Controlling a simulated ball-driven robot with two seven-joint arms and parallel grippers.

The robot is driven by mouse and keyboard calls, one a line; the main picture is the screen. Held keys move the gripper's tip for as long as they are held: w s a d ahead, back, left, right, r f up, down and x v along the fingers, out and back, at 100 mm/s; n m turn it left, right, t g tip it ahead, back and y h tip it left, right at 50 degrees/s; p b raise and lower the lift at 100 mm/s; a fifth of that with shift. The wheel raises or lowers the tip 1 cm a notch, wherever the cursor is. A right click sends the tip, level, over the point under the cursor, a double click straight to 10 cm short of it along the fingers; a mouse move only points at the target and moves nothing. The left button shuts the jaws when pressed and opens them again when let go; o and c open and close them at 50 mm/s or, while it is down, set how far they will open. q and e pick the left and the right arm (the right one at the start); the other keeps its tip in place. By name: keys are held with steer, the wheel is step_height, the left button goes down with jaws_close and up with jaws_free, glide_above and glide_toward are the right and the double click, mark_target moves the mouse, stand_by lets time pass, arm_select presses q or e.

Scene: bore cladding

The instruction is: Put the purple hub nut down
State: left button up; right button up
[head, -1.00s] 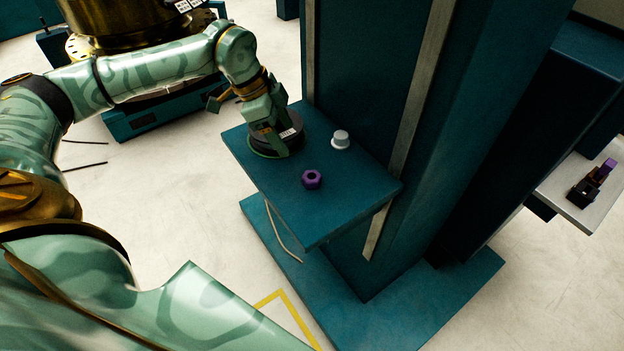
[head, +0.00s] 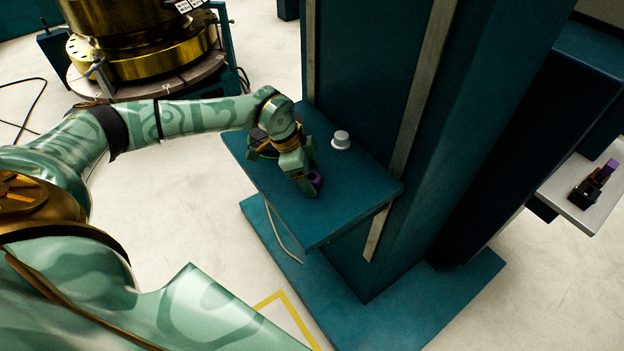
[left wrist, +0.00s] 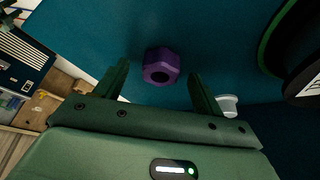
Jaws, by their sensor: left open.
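The purple hub nut (head: 316,180) rests on the teal shelf (head: 340,208), partly hidden behind my left gripper in the head view. My left gripper (head: 309,188) is over the shelf, right at the nut. In the left wrist view the nut (left wrist: 161,67) shows whole, with its dark bore facing the camera. It lies ahead of and between the two open fingers of the gripper (left wrist: 160,80), with a gap on each side. I cannot tell how high the fingertips are above the shelf. My right gripper is not in view.
A white knobbed piece (head: 341,140) stands on the shelf behind the nut. A dark round item (head: 262,143) sits at the shelf's left end, partly behind my arm. The teal column (head: 395,130) rises behind the shelf. A grey side shelf (head: 587,205) at right holds a black and purple item.

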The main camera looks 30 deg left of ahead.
arm_select(q)
steer(key=c, duration=1.1)
steer(key=shift+c, duration=0.5)
steer(key=shift+r, duration=0.1)
